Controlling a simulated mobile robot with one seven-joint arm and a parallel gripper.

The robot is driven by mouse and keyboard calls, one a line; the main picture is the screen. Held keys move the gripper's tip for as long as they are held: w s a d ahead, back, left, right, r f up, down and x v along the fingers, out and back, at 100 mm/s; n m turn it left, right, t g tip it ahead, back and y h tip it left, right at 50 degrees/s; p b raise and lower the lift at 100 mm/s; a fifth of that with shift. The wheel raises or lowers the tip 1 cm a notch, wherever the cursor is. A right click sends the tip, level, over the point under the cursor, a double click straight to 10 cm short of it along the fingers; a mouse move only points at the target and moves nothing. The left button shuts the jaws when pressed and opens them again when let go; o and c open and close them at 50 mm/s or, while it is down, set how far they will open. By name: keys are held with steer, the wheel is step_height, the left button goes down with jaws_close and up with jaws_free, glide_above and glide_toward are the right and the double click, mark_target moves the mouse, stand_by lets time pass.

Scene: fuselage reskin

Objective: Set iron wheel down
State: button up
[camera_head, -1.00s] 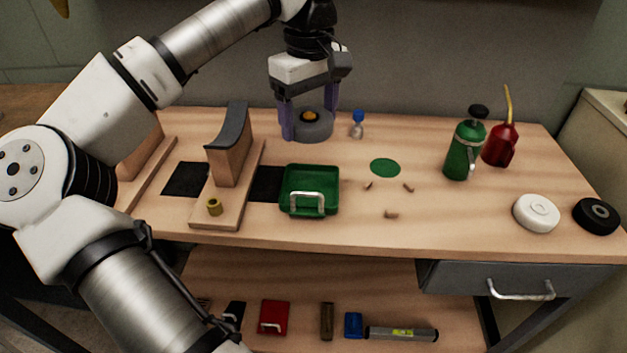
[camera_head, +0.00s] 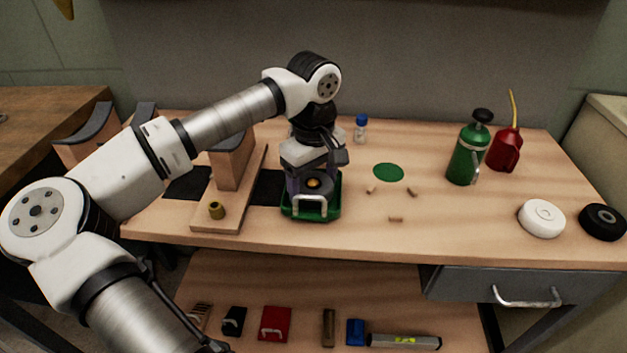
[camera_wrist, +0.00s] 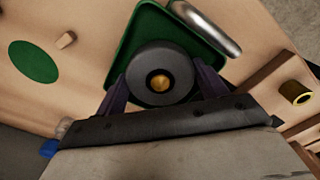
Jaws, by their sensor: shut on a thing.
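The iron wheel, a dark grey disc with a brass-coloured centre (camera_head: 314,183), sits between the purple fingers of my gripper (camera_head: 310,187). My gripper is shut on it. In the wrist view the wheel (camera_wrist: 160,60) lies between the two fingers (camera_wrist: 162,88), over the green tray (camera_wrist: 122,62). The green tray (camera_head: 333,207) with a silver handle stands on the bench, right below my gripper. I cannot tell whether the wheel touches the tray floor.
A green disc (camera_head: 388,172) and several small chips lie right of the tray. A wooden stand (camera_head: 228,205) with a brass bush is on its left. A blue-capped bottle (camera_head: 361,130) stands behind. A green flask (camera_head: 468,150), red oil can (camera_head: 505,150), white wheel (camera_head: 541,218) and black wheel (camera_head: 602,221) are at right.

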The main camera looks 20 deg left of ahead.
mark_target(313, 183)
steer(key=shift+r, duration=0.1)
steer(key=o, duration=1.4)
step_height(313, 183, up, 12)
steer(key=shift+p, duration=0.35)
